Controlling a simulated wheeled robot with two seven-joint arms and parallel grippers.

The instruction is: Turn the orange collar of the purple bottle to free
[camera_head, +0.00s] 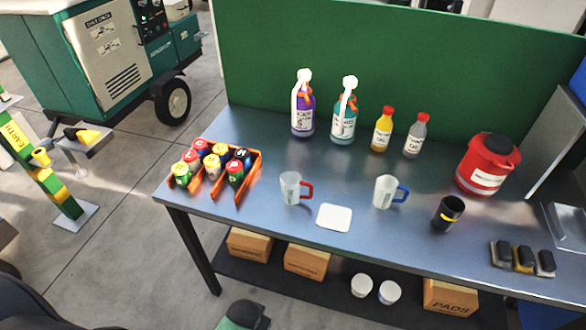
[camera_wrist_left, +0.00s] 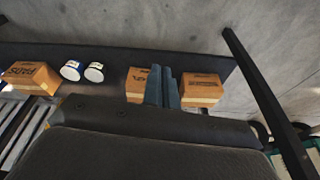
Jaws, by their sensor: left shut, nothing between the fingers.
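The purple bottle (camera_head: 302,118) stands upright at the back of the table, close to the green panel. It has a white pump-like top (camera_head: 303,78) and an orange collar (camera_head: 309,97) just below it. The collar's exact setting is too small to tell. My left gripper (camera_wrist_left: 162,72) shows in the left wrist view with its two fingers together and nothing between them. In that view it points at the lower shelf with its boxes, away from the bottle. My right gripper is not in view.
A teal bottle (camera_head: 342,125) with a similar top stands just right of the purple one. Two small bottles, yellow (camera_head: 381,134) and grey (camera_head: 414,139), stand further right. An orange rack (camera_head: 246,184) of cans and two clear mugs (camera_head: 290,187) (camera_head: 384,190) stand nearer the front.

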